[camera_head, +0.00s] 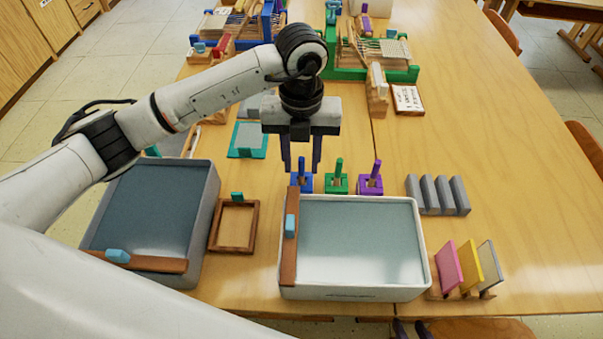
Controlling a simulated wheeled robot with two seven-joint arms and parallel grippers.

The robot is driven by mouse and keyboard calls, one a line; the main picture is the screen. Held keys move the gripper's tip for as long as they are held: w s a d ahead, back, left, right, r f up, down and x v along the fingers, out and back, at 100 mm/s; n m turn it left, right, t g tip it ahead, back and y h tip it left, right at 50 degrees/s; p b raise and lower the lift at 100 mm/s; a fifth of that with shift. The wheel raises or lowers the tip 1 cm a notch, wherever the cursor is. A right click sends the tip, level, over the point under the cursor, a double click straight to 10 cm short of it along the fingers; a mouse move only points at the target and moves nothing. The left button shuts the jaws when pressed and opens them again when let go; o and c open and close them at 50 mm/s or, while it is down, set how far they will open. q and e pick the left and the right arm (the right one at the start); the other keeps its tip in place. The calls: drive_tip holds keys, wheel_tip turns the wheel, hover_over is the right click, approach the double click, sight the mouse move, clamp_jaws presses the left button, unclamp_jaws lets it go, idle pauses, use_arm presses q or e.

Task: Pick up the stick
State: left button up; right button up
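My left gripper (302,168) points down over the blue block (302,182), its two dark fingers apart with no held thing visible between them. I cannot tell which stick the task means. A brown wooden bar (290,252) with a light blue knob lies along the white tray's left rim. Two dark tips at the bottom edge look like my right gripper (411,328), spread apart.
A white tray (420,262) and a grey tray (209,215) stand at the front, with a wooden frame (254,230) between them. Grey blocks (438,195) and coloured panels (469,268) are at right. Weaving looms fill the back.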

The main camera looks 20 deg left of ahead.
use_arm(q)
drive_tip(key=shift+f, duration=0.6)
clamp_jaws()
drive_tip(key=shift+r, duration=0.1)
